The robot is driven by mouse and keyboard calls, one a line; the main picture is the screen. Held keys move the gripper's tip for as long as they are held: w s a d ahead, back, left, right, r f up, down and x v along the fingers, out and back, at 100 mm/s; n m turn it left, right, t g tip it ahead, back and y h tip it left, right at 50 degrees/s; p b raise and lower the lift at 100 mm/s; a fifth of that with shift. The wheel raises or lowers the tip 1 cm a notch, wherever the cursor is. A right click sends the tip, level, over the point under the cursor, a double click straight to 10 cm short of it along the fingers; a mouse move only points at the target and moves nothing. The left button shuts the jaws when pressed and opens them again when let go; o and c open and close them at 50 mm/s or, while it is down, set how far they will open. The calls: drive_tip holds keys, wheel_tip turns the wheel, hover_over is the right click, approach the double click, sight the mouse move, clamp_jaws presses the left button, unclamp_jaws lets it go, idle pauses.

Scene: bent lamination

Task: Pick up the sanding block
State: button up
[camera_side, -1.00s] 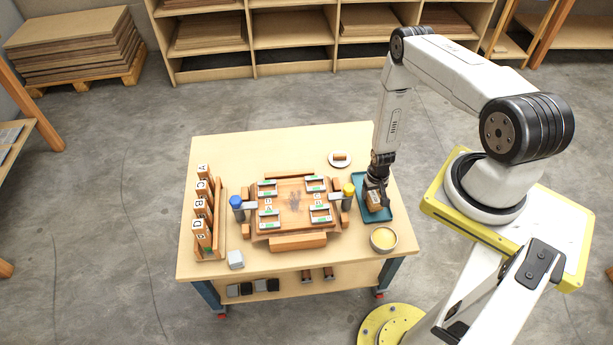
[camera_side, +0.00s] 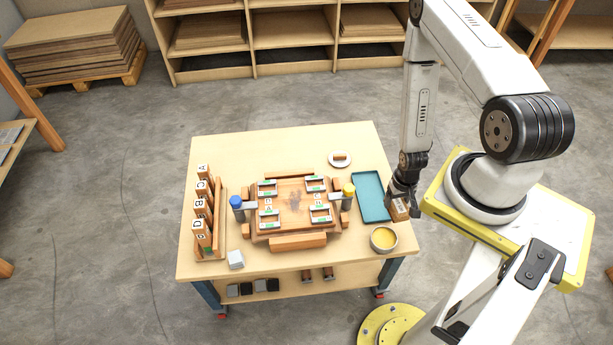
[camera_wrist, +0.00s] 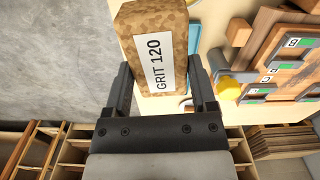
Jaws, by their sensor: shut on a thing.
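The sanding block is a brown, cork-like block (camera_wrist: 150,22) with a white label reading "GRIT 120". My gripper (camera_wrist: 160,85) is shut on it, one finger on each side, in the wrist view. In the side view my gripper (camera_side: 401,196) holds the block (camera_side: 399,209) at the right edge of the table, to the right of the teal tray. It appears raised above the table top. The teal tray (camera_side: 370,197) is empty.
A bowl of yellow stuff (camera_side: 383,239) stands just below the tray. A wooden fixture (camera_side: 294,205) with blue and yellow knobs fills the table's middle. A lettered rack (camera_side: 208,225) stands at left, and a white dish (camera_side: 340,159) at the back.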

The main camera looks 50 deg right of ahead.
sight(404, 210)
drive_tip(key=shift+s+a+r, duration=0.25)
drive_tip(key=shift+s+a, duration=0.05)
drive_tip(key=shift+s, duration=0.2)
drive_tip(key=shift+s+a+r, duration=0.25)
drive_tip(key=shift+s+r, duration=0.05)
drive_tip(key=shift+s, duration=0.2)
drive_tip(key=shift+s+a+r, duration=0.25)
drive_tip(key=shift+s+a, duration=0.05)
drive_tip(key=shift+s, duration=0.2)
